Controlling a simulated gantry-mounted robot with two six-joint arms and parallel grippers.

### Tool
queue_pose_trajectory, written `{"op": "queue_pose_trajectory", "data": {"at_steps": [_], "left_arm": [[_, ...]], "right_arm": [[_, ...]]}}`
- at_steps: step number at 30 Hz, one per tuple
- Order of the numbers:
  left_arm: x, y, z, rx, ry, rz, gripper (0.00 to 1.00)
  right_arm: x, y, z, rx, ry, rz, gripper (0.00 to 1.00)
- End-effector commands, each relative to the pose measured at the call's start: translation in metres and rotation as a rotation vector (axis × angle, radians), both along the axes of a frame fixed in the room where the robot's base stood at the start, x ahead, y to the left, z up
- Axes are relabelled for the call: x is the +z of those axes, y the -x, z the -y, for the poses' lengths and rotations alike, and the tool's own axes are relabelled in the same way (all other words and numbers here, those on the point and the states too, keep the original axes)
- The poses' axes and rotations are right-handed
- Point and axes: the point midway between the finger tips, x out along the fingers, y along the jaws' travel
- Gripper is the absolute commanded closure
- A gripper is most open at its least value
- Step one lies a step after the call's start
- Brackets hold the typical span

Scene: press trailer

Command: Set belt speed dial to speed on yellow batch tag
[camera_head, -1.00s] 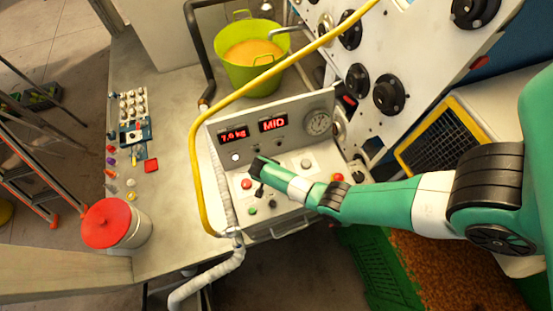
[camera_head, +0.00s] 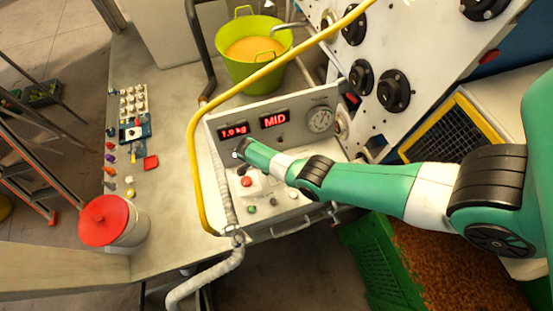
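The control box (camera_head: 283,222) stands on the bench with a sloped button face. Its left red display (camera_head: 233,131) shows a weight in kg, too small to read surely. Its other red display (camera_head: 274,121) reads MID. My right gripper (camera_head: 240,150) is at the upper left of the button face, just below the weight display, over a small pale knob or button there. Its fingers are too small and covered to tell open from shut. My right arm hides part of the face, and I cannot pick out the speed dial surely. No yellow batch tag can be made out. My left gripper is out of view.
A red button (camera_head: 246,181) and a green button (camera_head: 252,209) are on the face. A yellow hose (camera_head: 193,165) arcs over the box's left side. A green tub (camera_head: 253,68) stands behind. A red-lidded bucket (camera_head: 113,221) stands at left. Bare bench (camera_head: 176,187) lies between.

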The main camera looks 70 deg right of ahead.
Motion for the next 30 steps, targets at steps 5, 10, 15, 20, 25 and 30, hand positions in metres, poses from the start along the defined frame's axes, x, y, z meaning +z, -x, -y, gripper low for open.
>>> {"op": "queue_pose_trajectory", "data": {"at_steps": [5,10,15,20,25,30], "left_arm": [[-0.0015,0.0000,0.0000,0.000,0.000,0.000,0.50],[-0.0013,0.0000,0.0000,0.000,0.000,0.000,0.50],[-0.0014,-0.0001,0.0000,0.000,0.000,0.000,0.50],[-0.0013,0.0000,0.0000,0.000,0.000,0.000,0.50],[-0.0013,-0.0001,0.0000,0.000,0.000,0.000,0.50],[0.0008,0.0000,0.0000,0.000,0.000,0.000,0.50]], "right_arm": [[-0.0009,-0.0001,0.0002,-0.019,-0.001,0.002,1.00],[-0.0009,0.0000,0.0001,-0.021,0.000,0.002,1.00],[-0.0010,-0.0001,0.0001,-0.021,0.000,0.002,1.00],[-0.0009,0.0000,0.0001,-0.020,-0.001,0.002,0.25],[-0.0005,-0.0001,0.0002,-0.020,0.000,0.001,0.24],[0.0031,-0.0013,-0.0004,-0.019,0.000,0.002,0.24]]}}
